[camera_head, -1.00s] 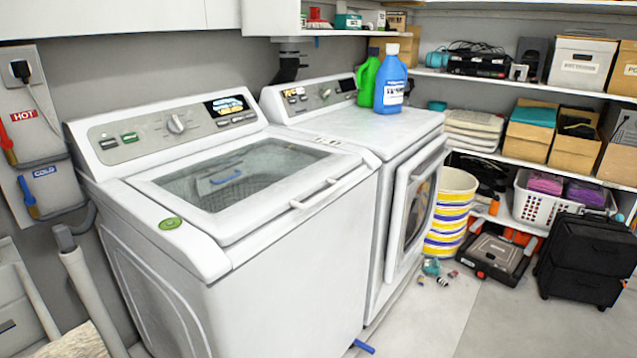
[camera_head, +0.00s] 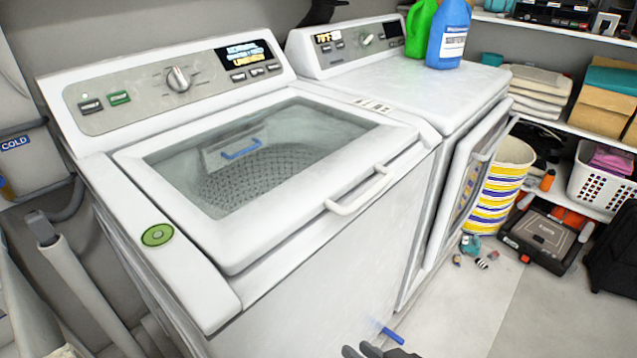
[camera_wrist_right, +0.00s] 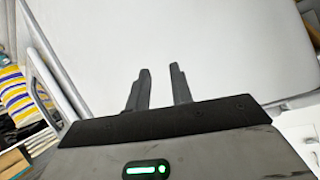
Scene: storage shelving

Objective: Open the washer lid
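The white top-load washer (camera_head: 290,310) fills the middle of the head view. Its lid (camera_head: 235,250), with a large glass window (camera_head: 255,160), is down and closed. The white bar handle (camera_head: 362,192) is on the lid's front edge. My right gripper (camera_head: 375,350) just shows at the bottom edge of the head view, low in front of the washer, below and apart from the handle. In the right wrist view my right gripper (camera_wrist_right: 160,85) has two dark fingers with a gap between them, empty, before a plain white surface. My left gripper is not in view.
A white dryer (camera_head: 430,95) stands right of the washer, with green (camera_head: 421,30) and blue (camera_head: 449,35) bottles on top. A striped basket (camera_head: 495,190) and a black case (camera_head: 540,237) stand further right.

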